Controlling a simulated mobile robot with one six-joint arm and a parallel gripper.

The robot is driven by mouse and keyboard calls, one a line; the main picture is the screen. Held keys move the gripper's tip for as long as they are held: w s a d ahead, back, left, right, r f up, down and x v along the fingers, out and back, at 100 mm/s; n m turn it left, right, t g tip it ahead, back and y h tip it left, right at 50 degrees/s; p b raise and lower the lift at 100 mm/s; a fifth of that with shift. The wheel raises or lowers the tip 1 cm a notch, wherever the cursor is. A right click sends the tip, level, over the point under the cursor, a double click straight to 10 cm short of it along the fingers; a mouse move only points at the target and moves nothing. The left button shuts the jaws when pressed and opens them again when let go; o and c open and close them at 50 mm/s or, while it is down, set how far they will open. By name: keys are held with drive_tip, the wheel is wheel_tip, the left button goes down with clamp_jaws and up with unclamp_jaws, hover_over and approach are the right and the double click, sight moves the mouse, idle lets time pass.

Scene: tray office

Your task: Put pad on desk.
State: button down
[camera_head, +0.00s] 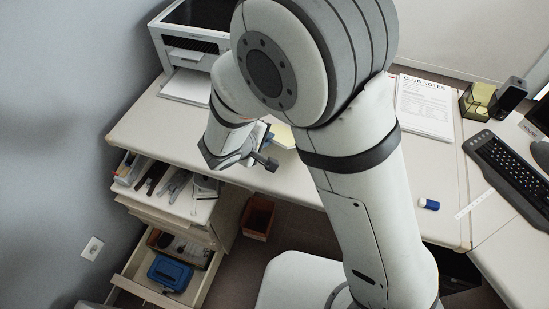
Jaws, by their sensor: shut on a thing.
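My gripper (240,158) is at the front left of the desk (140,137), near the open top drawer (128,188). A pale yellow, flat, pad-like thing (284,136) shows just right of the gripper, partly hidden by my arm. I cannot tell whether it touches the gripper or lies on the desk.
A printer (186,42) stands at the back left. Printed papers (426,106), a note holder (477,101), a keyboard (508,165) and a blue-white eraser (429,204) are at right. The top drawer holds pens; the open lower drawer (137,286) holds a blue box (169,272).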

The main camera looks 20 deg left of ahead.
drive_tip(key=shift+f, duration=0.25)
drive_tip(key=c, duration=1.7)
unclamp_jaws()
drive_tip(key=shift+c, duration=0.2)
drive_tip(key=p+v, duration=0.1)
drive_tip(key=v, duration=0.7)
drive_tip(key=shift+p, duration=0.4)
wheel_tip(320, 180, up, 8)
drive_tip(key=s+p, duration=0.2)
drive_tip(key=p, duration=0.2)
drive_tip(key=shift+a, duration=0.35)
